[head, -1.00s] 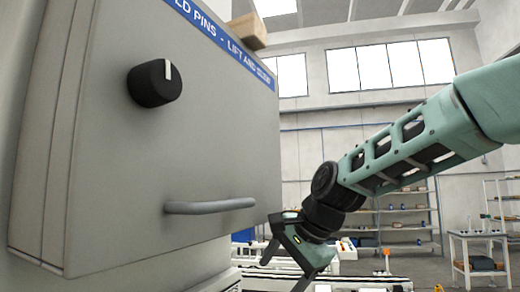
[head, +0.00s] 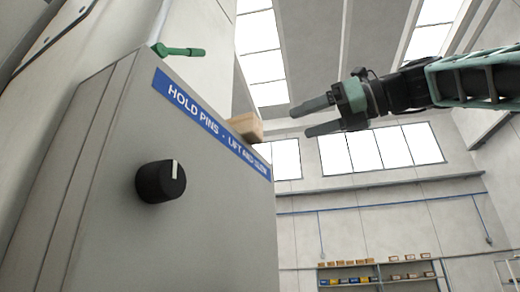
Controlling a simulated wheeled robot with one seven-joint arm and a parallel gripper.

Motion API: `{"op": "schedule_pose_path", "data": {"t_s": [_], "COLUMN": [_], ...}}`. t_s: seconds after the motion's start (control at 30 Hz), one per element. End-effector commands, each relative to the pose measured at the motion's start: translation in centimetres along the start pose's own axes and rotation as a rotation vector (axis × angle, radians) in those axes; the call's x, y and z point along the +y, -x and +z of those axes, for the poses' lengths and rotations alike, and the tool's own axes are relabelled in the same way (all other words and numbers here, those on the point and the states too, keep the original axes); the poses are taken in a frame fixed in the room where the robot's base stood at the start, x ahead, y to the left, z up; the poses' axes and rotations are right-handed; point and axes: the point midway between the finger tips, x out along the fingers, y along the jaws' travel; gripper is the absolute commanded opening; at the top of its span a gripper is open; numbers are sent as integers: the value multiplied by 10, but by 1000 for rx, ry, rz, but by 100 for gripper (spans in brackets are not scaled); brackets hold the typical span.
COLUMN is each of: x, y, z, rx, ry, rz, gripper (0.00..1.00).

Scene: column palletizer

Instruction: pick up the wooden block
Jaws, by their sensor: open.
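The wooden block (head: 247,126) is light brown and sits on top of the grey cabinet (head: 105,190), at its far right end above the blue label strip. Only part of the block shows over the cabinet's top edge. My gripper (head: 306,119) is to the right of the block in the picture, level with it or slightly higher. Its two dark fingers point left towards the block and are apart, with nothing between them. How far the gripper is from the block in depth is hard to tell.
A green handle (head: 180,50) stands out on the cabinet's top, left of the block. A black knob (head: 160,181) sticks out from the cabinet front. Shelves (head: 378,276) with small boxes stand far behind. The air around my gripper looks clear.

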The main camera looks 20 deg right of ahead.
Motion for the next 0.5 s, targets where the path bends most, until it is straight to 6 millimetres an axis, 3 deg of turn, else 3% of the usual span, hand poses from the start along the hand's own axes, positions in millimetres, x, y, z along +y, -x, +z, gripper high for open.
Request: {"op": "schedule_pose_path", "data": {"t_s": [0.1, 0.2, 0.5], "x": [25, 32, 34], "y": [20, 19, -38], "z": [24, 31, 37], "rx": [-43, -51, -51], "ry": [-43, -57, -60], "rz": [32, 43, 45], "gripper": [71, 71, 71]}}
